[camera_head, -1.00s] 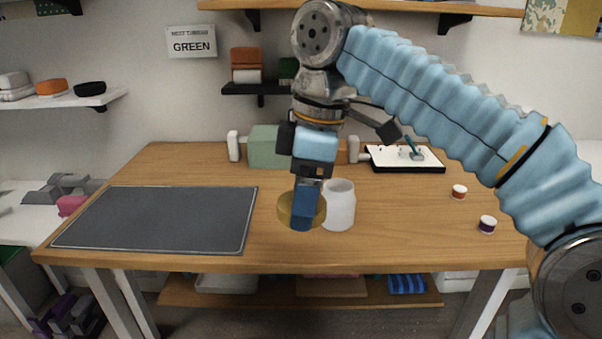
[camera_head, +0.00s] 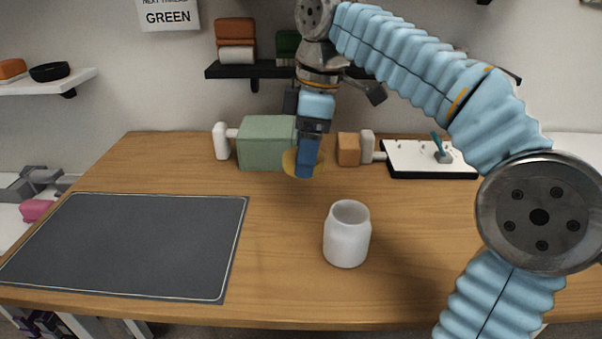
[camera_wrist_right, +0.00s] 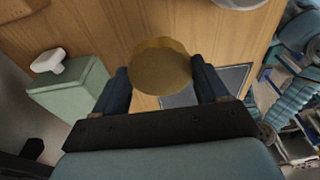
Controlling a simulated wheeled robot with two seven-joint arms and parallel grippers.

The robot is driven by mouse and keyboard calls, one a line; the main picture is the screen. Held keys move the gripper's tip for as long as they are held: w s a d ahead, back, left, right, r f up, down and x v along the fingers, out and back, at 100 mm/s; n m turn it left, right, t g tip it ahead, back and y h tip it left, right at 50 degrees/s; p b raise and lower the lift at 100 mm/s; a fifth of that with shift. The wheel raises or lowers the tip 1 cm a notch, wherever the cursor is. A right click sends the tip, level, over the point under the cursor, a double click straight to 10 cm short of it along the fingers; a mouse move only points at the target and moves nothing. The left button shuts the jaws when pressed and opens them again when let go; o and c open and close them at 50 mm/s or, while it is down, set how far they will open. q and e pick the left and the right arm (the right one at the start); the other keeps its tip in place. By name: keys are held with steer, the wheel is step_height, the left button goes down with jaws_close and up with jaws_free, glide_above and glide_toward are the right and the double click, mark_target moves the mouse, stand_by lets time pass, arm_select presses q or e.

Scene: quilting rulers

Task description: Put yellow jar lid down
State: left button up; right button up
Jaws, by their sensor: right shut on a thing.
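The yellow jar lid (camera_wrist_right: 161,66) is a round, mustard-coloured disc between the two fingers of my right gripper in the right wrist view. My right gripper (camera_head: 304,165) is shut on it; in the head view the lid (camera_head: 289,162) shows partly behind the blue fingers. The gripper is in front of the green box and appears above the table (camera_head: 275,285). The white jar (camera_head: 347,238) stands upright and open-topped on the table, nearer than the gripper and to its right. My left gripper is not in view.
A dark grey mat (camera_head: 130,245) covers the table's left part. A green box (camera_head: 265,143) with a white-ended handle and an orange block (camera_head: 348,149) stand at the back. A white board (camera_head: 425,158) lies back right. Bare wood surrounds the jar.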

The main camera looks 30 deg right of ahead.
glide_toward(298, 192)
steer(key=shift+s+a+f, duration=0.3)
steer(key=shift+s+a, duration=0.15)
steer(key=shift+a, duration=0.3)
steer(key=f, duration=0.1)
steer(key=w+f, duration=0.1)
steer(key=f, duration=0.1)
steer(key=f+b, duration=0.1)
steer(key=f, duration=0.1)
steer(key=shift+w+d, duration=0.2)
steer(key=shift+d, duration=0.05)
steer(key=shift+f+b, duration=0.3)
steer(key=shift+f, duration=0.1)
steer(key=o, duration=1)
steer(key=shift+o, duration=0.2)
